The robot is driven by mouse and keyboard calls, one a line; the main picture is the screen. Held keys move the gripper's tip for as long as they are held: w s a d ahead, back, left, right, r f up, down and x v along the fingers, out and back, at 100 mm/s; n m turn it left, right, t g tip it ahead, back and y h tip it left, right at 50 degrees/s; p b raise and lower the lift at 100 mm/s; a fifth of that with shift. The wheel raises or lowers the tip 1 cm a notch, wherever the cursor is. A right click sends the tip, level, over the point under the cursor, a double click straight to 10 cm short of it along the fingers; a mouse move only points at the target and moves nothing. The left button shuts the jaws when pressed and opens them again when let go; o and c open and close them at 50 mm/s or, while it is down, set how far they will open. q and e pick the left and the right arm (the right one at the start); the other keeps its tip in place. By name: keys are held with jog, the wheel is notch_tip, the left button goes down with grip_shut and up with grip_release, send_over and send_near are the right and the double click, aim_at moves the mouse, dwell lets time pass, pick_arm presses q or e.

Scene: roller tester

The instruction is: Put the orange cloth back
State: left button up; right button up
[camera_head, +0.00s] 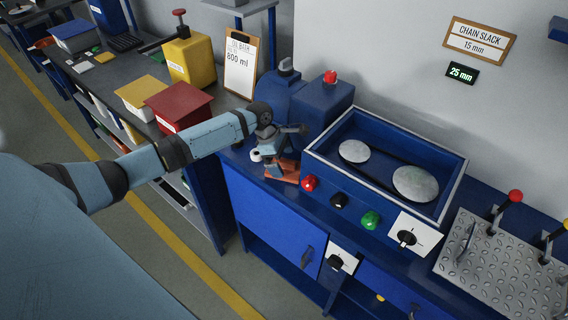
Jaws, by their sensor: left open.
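The orange cloth (287,176) lies folded or crumpled on the front ledge of the blue roller tester, left of the red button. My left arm reaches in from the left, and my left gripper (283,149) is open just above and behind the cloth. The gripper hides part of the cloth, and I cannot tell whether the fingers touch it. A small white round thing (257,155) sits beside the cloth. My right gripper is out of view.
The tester's blue tray (440,205) holds two grey discs. Red (309,183), black (339,200) and green (370,220) buttons line its front. A red box (180,106) and yellow boxes stand on the left bench. A treadplate with levers (497,265) is at right.

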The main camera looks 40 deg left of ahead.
pick_arm(q)
jog(key=v, duration=1)
jog(key=shift+s, duration=0.1)
